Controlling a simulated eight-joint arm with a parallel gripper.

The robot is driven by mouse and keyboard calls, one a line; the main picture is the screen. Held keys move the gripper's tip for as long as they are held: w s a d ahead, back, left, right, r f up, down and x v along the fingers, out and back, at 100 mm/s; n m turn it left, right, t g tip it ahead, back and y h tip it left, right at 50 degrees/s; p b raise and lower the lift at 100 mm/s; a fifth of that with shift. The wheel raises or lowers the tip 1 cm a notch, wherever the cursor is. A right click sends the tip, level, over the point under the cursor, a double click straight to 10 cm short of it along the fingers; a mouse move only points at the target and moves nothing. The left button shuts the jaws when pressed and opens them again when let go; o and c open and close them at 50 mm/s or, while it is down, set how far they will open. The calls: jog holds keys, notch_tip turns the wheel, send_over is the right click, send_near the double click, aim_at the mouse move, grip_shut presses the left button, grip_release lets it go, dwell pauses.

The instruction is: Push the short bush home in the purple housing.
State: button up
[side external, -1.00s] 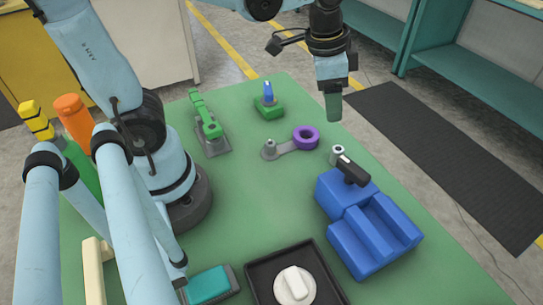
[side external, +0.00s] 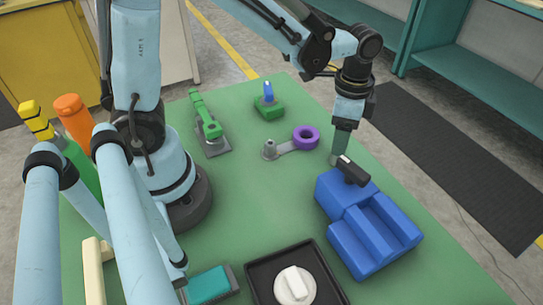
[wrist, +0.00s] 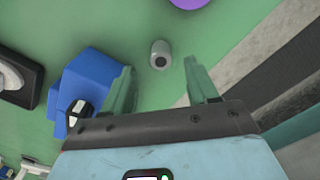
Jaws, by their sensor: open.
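The short bush (wrist: 160,54) is a small pale grey cylinder with a dark hole, upright on the green table in the wrist view. In the side view it is hidden by my fingers. The purple housing (side external: 305,137) is a ring on the end of a grey arm-shaped part, left of my gripper; its edge shows at the top of the wrist view (wrist: 190,3). My gripper (side external: 338,158) points down over the bush's place. In the wrist view its green fingers (wrist: 159,66) are apart, with the bush seen between and just beyond the tips, not gripped.
A blue stepped block (side external: 365,225) with a black-handled piece (side external: 352,171) stands close to my fingers. A black tray (side external: 258,271) holds a white round part. A green clamp (side external: 206,122) and a green block with blue peg (side external: 268,108) stand farther back.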

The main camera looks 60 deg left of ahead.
jog(key=shift+f, duration=2.8)
grip_shut()
notch_tip(320, 180, up, 9)
jog(key=shift+a+r, duration=0.1)
jog(key=shift+r, duration=0.1)
jog(key=s+a+f, duration=0.1)
jog(key=s+a, duration=0.1)
jog(key=a, duration=0.7)
jog(key=shift+s, duration=0.15)
